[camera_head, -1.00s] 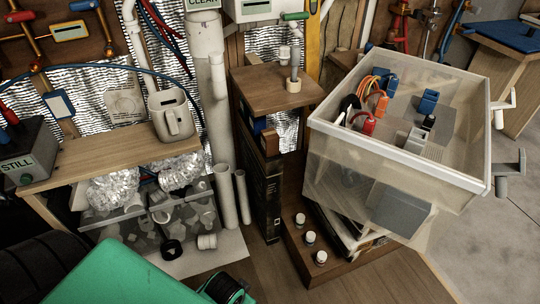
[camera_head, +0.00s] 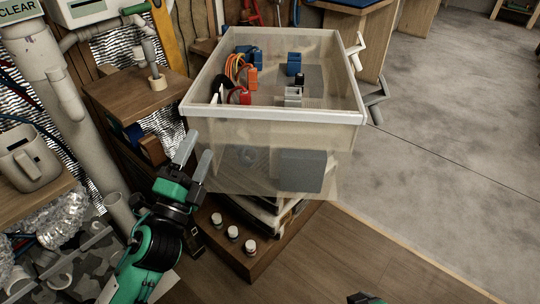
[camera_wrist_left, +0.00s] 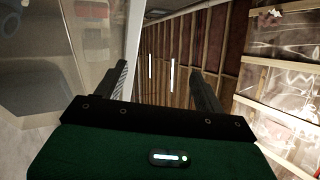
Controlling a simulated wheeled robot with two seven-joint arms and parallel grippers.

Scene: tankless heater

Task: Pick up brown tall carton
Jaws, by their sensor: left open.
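I cannot make out a brown tall carton for certain in either view. A small brown upright block (camera_head: 152,149) shows in the wooden shelf unit at the left in the head view, partly in shadow; I cannot tell whether it is a carton. My left gripper (camera_head: 194,156) is open and empty, its two grey fingers pointing up in front of the left side of the clear bin. In the left wrist view the open fingers (camera_wrist_left: 160,88) have nothing between them. A small green and black part of mine shows at the bottom edge; my right gripper's fingers do not show.
The clear plastic bin (camera_head: 270,117) holds cables and small blue and red parts. It stands above a wooden base with white-capped knobs (camera_head: 233,233). A wooden shelf top (camera_head: 130,95), pipes and a beige jug (camera_head: 28,160) are at left. Floor at right is clear.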

